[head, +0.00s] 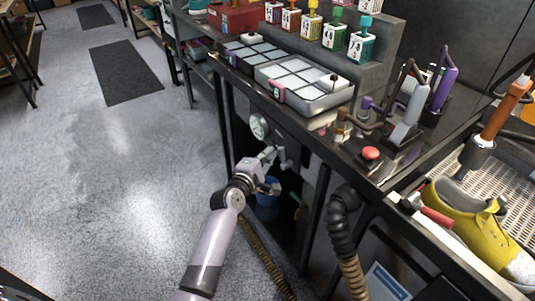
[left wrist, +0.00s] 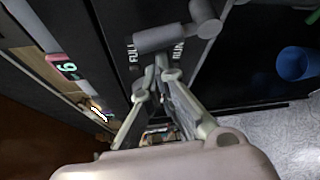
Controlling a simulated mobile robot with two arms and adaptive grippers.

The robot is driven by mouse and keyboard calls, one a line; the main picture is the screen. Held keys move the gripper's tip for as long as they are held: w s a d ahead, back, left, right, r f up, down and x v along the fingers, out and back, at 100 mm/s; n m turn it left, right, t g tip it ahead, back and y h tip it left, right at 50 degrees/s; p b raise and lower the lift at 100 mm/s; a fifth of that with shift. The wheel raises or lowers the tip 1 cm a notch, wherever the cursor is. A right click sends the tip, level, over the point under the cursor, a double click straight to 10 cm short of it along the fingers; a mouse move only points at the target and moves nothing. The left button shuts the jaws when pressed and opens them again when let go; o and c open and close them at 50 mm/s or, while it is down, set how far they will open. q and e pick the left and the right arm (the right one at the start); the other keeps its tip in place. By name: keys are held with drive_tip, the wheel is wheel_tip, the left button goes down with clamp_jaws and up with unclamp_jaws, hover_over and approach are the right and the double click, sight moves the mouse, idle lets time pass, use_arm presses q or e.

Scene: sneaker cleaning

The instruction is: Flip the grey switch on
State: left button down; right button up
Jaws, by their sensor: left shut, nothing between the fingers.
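The grey switch (left wrist: 165,38) is a lever with a cylindrical end, on a dark panel between the labels FULL and RUN in the left wrist view. In the head view the switch (head: 284,157) is small and partly hard to tell from my fingers, below a round gauge (head: 258,127) on the workbench's front. My left gripper (head: 270,154) is shut and empty, close to the switch. In the left wrist view the gripper's fingertips (left wrist: 161,70) are just below the lever; I cannot tell whether they touch it. My right gripper is not in view.
A red button (head: 371,153) sits on the bench edge to the right. A dark ribbed hose (head: 343,222) hangs in front of the bench. A blue bucket (head: 267,198) stands below. A yellow sneaker (head: 458,212) lies at the right.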

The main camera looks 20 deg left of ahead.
sight(283, 152)
use_arm(q)
drive_tip(key=shift+s+d+r+m, duration=0.1)
drive_tip(key=shift+d+r+m, duration=0.1)
drive_tip(key=shift+m, duration=0.1)
drive_tip(key=shift+s+d+r, duration=0.15)
drive_tip(key=shift+d, duration=0.05)
idle(0.3)
drive_tip(key=shift+s+d+r+m+t+p, duration=0.2)
drive_tip(key=shift+s+d+m+t+p, duration=0.1)
drive_tip(key=shift+s+d+p, duration=0.25)
drive_tip(key=shift+s+d+r+m+t+p, duration=0.15)
drive_tip(key=shift+s+d+m+t+p, duration=0.25)
drive_tip(key=shift+d, duration=0.3)
drive_tip(key=shift+s+d+f, duration=0.1)
drive_tip(key=shift+s+d, duration=0.05)
drive_tip(key=shift+d, duration=0.1)
